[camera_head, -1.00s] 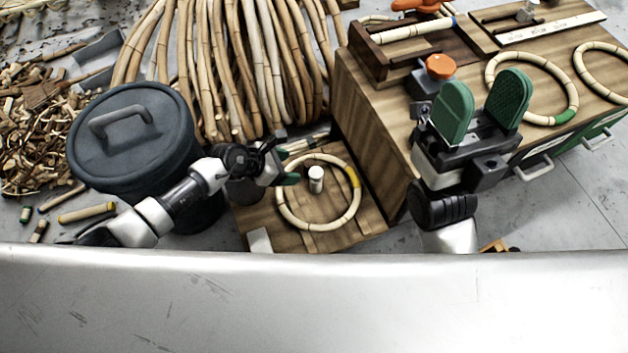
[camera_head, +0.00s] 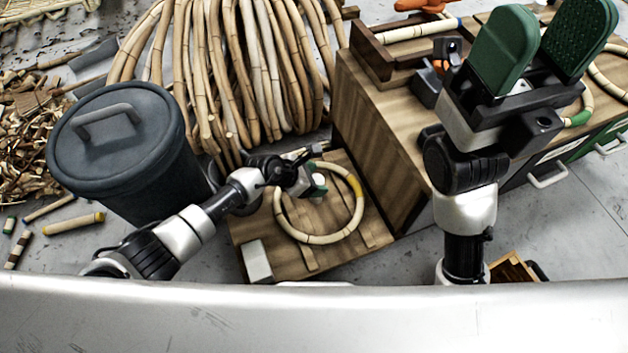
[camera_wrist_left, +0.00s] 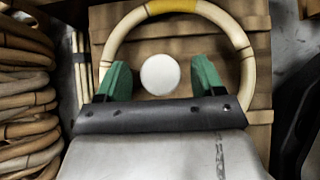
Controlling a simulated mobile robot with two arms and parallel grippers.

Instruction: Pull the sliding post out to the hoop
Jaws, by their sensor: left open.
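The sliding post (camera_head: 320,184) has a white round top and stands inside the hoop, off-centre toward its left side. The hoop (camera_head: 359,212) is a pale rattan ring with a yellow band, lying on a low wooden board (camera_head: 375,233). My left gripper (camera_head: 311,184) is at the post. In the left wrist view the post's white top (camera_wrist_left: 160,74) lies between the green fingers of the gripper (camera_wrist_left: 163,80), with a gap on each side. The post's lower part is hidden. My right gripper (camera_head: 543,45) is open and empty above the cabinet.
A dark lidded bin (camera_head: 125,150) stands left of the board. A big coil of rattan (camera_head: 240,80) lies behind it. The wooden cabinet (camera_head: 385,130) stands close on the right, with more hoops on top. A white block (camera_head: 256,262) sits on the board's front left corner.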

